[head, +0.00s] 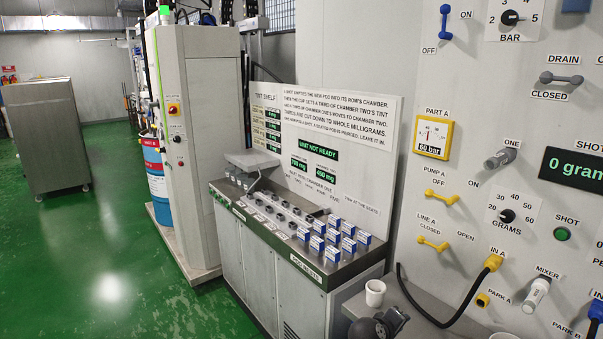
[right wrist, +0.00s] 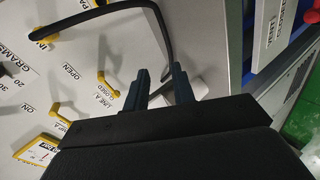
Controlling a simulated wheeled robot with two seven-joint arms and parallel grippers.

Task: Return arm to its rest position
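The fingers cannot be made out there. My left gripper is not in view.
The wall panel at right carries yellow handles (head: 433,243), a black hose (head: 450,318) in a yellow coupling (head: 493,262), and a mixer plug (head: 536,294). The tint bench (head: 300,262) holds several blue-and-white pods. Green floor (head: 110,260) is clear at left.

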